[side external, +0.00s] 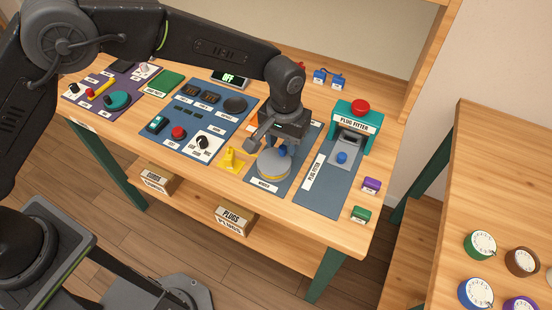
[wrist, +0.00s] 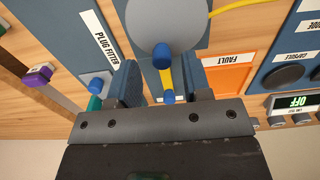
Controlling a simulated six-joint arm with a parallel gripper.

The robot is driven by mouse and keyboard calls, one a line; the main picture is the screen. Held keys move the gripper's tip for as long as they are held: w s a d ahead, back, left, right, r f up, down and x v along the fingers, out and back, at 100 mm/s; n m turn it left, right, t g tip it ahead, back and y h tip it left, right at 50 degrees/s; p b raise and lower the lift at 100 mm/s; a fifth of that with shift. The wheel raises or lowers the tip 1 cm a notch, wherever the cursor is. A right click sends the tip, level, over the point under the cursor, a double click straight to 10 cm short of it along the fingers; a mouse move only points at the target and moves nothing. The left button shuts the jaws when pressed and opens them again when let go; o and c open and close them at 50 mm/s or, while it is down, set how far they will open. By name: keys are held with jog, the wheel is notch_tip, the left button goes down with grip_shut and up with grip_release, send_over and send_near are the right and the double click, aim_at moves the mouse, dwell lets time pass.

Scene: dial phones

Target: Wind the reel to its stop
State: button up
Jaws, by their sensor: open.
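The reel (side external: 272,166) is a grey disc with a yellow edge on the blue panel marked WINDER. A blue crank knob (side external: 282,150) stands up near its far edge. In the wrist view the disc (wrist: 160,20) is at the top, with the blue knob (wrist: 162,54) at its lower edge. My gripper (wrist: 164,88) is open, its two dark fingers apart on either side of a line below the knob. The fingers look clear of the knob. In the side view my gripper (side external: 274,142) is just above the reel's far side and partly hides the panel.
A yellow holder (side external: 232,160) stands left of the reel. Right of it is the plug fitter (side external: 357,122) with a red button. A yellow cord (wrist: 236,8) runs off the reel. Purple (side external: 371,186) and green (side external: 361,214) blocks lie at the right edge.

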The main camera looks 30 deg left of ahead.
aim_at(283, 147)
jog(key=shift+r, duration=2.9)
jog(key=shift+a+r, duration=0.1)
jog(key=shift+r, duration=0.05)
jog(key=s+a+r+t, duration=0.1)
jog(key=s+a+r, duration=0.3)
jog(key=a+r, duration=0.4)
jog(key=s+a+r+t, duration=0.2)
jog(key=s+a+r, duration=0.2)
jog(key=a+r, duration=0.35)
jog(key=s+a+t, duration=0.1)
jog(key=s+a, duration=0.3)
jog(key=s, duration=0.4)
jog(key=s+a+t, duration=0.1)
jog(key=s+a, duration=0.4)
jog(key=s, duration=0.3)
jog(key=shift+s+a+t, duration=0.3)
jog(key=shift+s, duration=0.05)
jog(key=shift+o, duration=0.4)
jog(key=shift+w+r, duration=0.1)
